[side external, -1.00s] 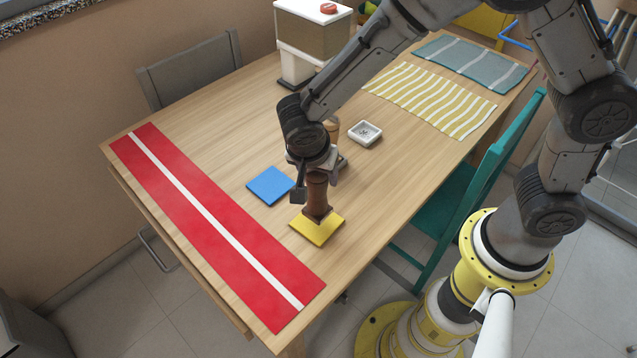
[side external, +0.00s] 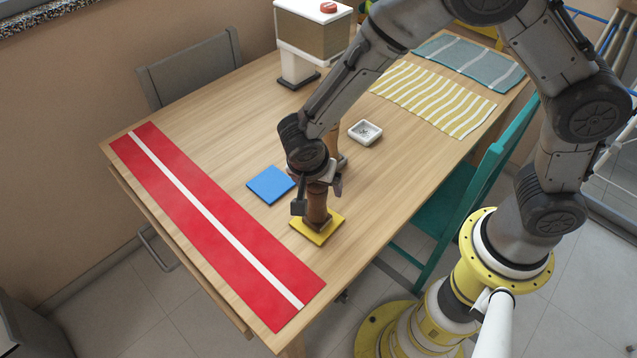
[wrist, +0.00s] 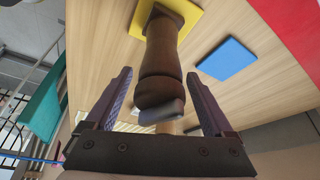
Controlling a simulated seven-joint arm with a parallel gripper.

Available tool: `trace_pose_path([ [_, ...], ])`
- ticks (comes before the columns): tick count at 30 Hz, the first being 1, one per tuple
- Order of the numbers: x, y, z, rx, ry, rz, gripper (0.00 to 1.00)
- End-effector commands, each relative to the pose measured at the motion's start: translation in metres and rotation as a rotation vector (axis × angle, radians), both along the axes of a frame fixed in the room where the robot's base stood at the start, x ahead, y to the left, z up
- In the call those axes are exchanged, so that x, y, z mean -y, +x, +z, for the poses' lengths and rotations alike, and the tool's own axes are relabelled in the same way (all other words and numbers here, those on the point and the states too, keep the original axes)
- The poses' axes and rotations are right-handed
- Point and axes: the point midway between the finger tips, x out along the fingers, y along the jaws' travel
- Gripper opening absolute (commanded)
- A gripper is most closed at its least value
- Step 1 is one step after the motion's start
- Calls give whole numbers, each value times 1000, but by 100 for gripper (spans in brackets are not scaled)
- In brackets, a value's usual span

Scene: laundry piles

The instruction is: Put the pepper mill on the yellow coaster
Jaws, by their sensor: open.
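The brown pepper mill (side external: 316,212) stands upright on the yellow coaster (side external: 334,231), near the table's front edge. My gripper (side external: 318,191) is at its upper part. In the wrist view my gripper (wrist: 160,95) is open, with one finger on each side of the mill (wrist: 160,60) and visible gaps between. The mill's base rests on the coaster (wrist: 190,17) there. My gripper hides the mill's top in the side view.
A blue coaster (side external: 270,185) lies to the left of the mill. A light wooden object (side external: 334,145) stands partly hidden behind my gripper. A white square dish (side external: 365,132) is farther back. A red runner (side external: 200,220) covers the left side; bare wood lies between.

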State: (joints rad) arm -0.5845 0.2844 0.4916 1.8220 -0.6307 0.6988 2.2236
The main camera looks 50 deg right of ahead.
Motion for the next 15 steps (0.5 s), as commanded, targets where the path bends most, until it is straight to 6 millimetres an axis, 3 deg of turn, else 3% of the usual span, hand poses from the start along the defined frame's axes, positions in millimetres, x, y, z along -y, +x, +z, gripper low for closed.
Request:
trace_pose_path([
  [7, -4, -1, 13, 5, 3, -1, 87],
  [15, -23, -10, 62, 6, 4, 2, 87],
])
